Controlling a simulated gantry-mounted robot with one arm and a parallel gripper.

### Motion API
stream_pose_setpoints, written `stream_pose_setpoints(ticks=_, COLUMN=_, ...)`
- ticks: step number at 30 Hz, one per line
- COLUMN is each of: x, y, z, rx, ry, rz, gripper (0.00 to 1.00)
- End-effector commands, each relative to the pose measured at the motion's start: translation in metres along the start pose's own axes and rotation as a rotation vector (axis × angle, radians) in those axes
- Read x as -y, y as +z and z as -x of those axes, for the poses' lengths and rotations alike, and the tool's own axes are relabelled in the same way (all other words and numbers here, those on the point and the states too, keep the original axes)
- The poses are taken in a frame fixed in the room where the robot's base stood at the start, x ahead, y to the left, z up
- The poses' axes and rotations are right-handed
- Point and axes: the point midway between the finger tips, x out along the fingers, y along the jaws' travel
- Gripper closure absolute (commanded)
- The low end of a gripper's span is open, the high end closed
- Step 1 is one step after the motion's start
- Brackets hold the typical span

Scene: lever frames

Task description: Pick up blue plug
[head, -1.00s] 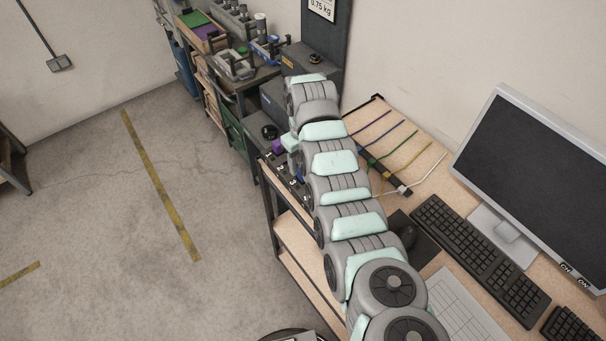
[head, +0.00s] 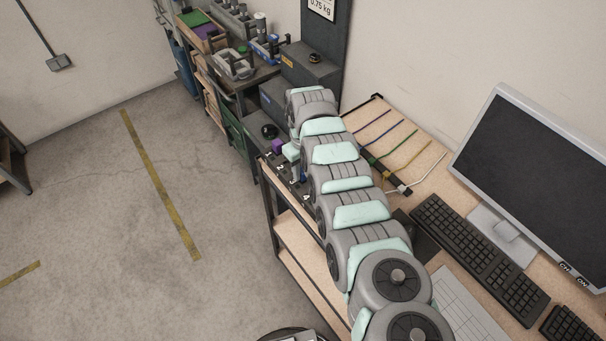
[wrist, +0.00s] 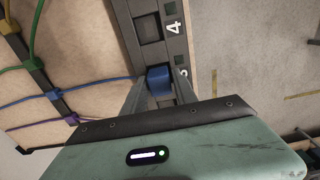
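The blue plug (wrist: 159,80) sits at the dark numbered strip (wrist: 158,52) beside the partly covered label 3, with a blue cable (wrist: 108,80) running off to the left. My gripper (wrist: 160,88) has one finger on each side of the plug in the wrist view. The fingers are very close to its sides; whether they press on it I cannot tell. The plug's lower end is hidden by my gripper. In the head view a small blue patch, likely the plug (head: 302,173), shows beside my arm, which hides most of the gripper.
Slot 4 (wrist: 150,28) of the strip is empty. A purple plug (head: 277,146) stands near label 1. Coloured cables run through clips on a dark bar (head: 385,175) on the wooden desk. A mouse, keyboard (head: 480,250) and monitor (head: 545,165) stand to the right.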

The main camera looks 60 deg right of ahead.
Motion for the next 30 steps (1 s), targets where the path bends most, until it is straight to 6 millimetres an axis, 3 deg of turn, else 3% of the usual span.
stream_pose_setpoints(ticks=12, x=-0.0001, y=0.0001, z=0.0, rx=0.0, ry=0.0, rz=0.0, gripper=1.0)
stream_pose_setpoints(ticks=30, x=-0.0004, y=-0.0002, z=0.0072, rx=0.0, ry=0.0, rz=0.0, gripper=1.0)
